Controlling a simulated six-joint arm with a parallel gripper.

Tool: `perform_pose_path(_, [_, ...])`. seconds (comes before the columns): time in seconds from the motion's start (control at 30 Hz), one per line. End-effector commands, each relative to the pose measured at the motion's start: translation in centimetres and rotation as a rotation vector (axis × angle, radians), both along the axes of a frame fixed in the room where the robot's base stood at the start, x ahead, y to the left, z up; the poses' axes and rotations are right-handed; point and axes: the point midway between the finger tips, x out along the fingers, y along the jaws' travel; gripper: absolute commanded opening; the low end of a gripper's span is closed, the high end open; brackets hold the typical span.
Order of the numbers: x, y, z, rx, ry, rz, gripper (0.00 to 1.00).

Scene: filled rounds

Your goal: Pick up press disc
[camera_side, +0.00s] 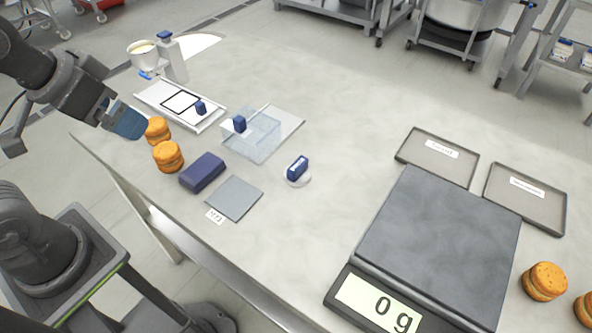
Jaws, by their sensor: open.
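The press disc (299,180) looks like a small white round plate with a dark blue handle on top. It lies on the table near the middle of the side view, right of the grey square mat. My gripper (128,122), with blue fingers, is at the upper left, well left of the disc and apart from it. It is open, and I see nothing held in it. It is near the filled rounds (168,156); whether it touches them I cannot tell.
A dark blue block (202,172) and a grey mat (234,198) lie left of the disc. A clear box (262,137) with a blue knob stands behind it. A white tray (211,119) is farther left. A scale (440,240) reading 0 g is at right. Table between disc and scale is clear.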

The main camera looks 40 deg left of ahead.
Motion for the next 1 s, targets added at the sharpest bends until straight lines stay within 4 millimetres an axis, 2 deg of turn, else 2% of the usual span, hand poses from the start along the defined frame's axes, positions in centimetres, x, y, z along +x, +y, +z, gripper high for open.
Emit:
perform_pose_path(0.27, [0.0, 0.0, 0.0, 0.000, 0.000, 0.000, 0.98])
perform_pose_path(0.4, [0.0, 0.0, 0.0, 0.000, 0.000, 0.000, 0.90])
perform_pose_path(0.67, [0.3, -0.1, 0.2, -0.006, 0.007, 0.011, 0.90])
perform_pose_path(0.77, [1.4, -0.5, 0.9, -0.031, 0.040, 0.063, 0.90])
perform_pose_path(0.83, [2.8, -1.0, 1.6, -0.061, 0.077, 0.131, 0.90])
perform_pose_path(1.0, [7.6, -3.2, 2.8, -0.122, 0.182, 0.369, 0.90])
